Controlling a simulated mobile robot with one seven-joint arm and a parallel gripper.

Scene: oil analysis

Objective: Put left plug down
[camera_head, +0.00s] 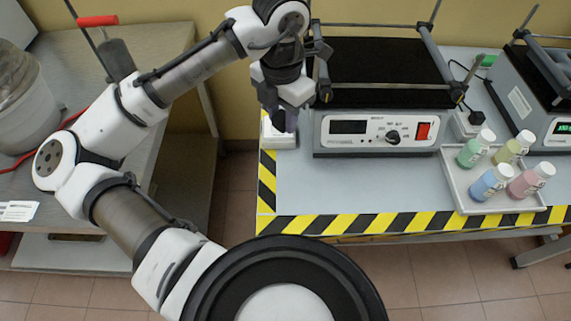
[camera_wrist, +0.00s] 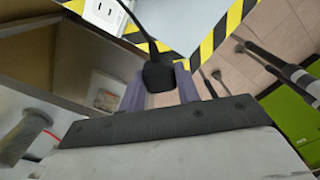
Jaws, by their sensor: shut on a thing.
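My gripper (camera_head: 286,118) is at the left end of the table, above and close to a white socket box (camera_head: 279,138). In the wrist view my gripper (camera_wrist: 159,78) has its purple fingers shut on a black plug (camera_wrist: 159,74), with a black cord running up from it. The plug is apart from the white socket (camera_wrist: 104,14), whose outlet face shows empty holes. The head view hides most of the held plug behind my gripper. Another black plug (camera_head: 476,117) sits at a second socket box (camera_head: 463,127), right of the near shaker.
A shaker (camera_head: 376,133) with a display, knob and red switch stands right of my gripper. A tray (camera_head: 454,185) holds several capped bottles. A second shaker (camera_head: 521,100) is at far right. The tabletop in front of the near shaker, up to the striped edge, is clear.

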